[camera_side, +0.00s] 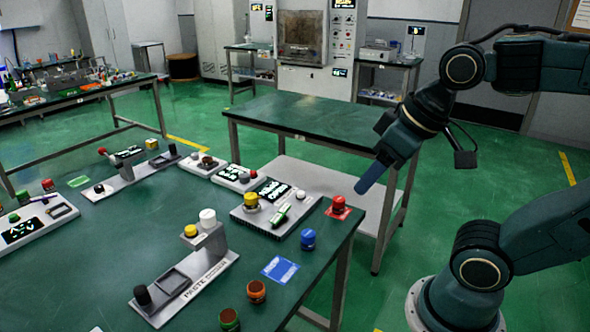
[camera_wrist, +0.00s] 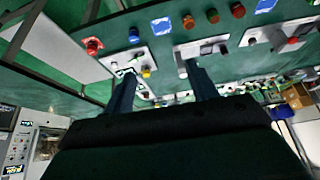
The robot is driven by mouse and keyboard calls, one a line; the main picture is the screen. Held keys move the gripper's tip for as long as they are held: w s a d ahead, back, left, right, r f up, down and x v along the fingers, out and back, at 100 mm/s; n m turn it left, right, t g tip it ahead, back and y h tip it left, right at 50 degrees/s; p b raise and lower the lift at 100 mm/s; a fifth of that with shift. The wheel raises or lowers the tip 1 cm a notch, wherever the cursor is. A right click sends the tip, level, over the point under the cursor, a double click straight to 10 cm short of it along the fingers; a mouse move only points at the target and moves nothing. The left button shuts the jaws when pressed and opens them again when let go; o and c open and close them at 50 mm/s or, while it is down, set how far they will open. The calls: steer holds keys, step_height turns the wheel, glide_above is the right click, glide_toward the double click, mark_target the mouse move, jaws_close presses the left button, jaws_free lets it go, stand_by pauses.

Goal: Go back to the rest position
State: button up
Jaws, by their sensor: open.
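My gripper (camera_side: 372,178) hangs in the air at the right edge of the green table (camera_side: 130,230), above and beside the red button on its red square (camera_side: 338,207). In the wrist view my gripper (camera_wrist: 160,88) has its two blue fingers spread apart, with nothing between them. The red button (camera_wrist: 93,46) also shows in the wrist view, at the upper left. No object is held, and no mark for the rest position is visible.
A blue button (camera_side: 308,239), an orange button (camera_side: 257,291) and a grey device with a yellow knob (camera_side: 270,212) stand near the table's right side. A second green table (camera_side: 300,113) stands behind. Open floor lies right of the work table.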

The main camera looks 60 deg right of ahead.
steer(key=shift+s+f, duration=0.35)
steer(key=shift+s, duration=0.2)
